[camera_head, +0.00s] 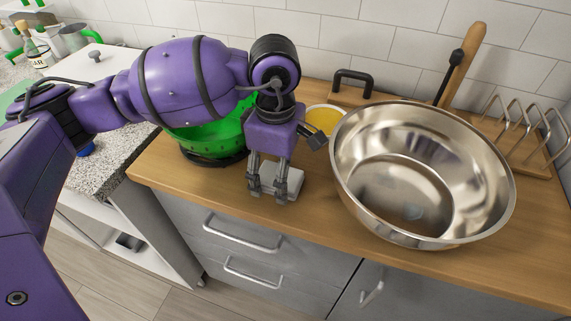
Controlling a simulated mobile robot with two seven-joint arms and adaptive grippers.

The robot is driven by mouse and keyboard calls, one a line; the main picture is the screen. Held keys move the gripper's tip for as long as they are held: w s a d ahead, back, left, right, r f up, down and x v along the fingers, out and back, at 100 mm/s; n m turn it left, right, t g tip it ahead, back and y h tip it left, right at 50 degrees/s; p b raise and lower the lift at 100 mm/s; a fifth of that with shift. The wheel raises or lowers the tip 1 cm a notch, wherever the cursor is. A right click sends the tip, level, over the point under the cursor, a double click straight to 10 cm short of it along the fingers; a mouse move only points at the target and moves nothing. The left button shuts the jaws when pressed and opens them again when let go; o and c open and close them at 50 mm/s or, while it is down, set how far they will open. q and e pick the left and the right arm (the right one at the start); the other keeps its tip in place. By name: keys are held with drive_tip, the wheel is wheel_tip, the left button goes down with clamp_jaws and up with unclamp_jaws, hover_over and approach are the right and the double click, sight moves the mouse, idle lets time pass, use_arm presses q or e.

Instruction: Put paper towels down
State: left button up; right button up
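My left gripper (267,191) points down over the front part of the wooden counter, its two fingers apart. A small pale grey-white block (295,181) shows between and behind the fingers; it may be the paper towels, but the gripper covers much of it. It is low, at or close to the counter top. I cannot tell whether the fingers press on it or only stand around it. My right gripper is not in view.
A large shiny metal bowl (365,190) stands close to the right on the wooden counter (543,215). A green container (206,137) is behind my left arm, and a round yellow-topped thing (323,120) is behind the gripper. A wire rack (527,128) stands far right.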

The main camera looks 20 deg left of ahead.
use_arm(q)
drive_tip(key=shift+r, duration=0.6)
wheel_tip(320, 180, up, 11)
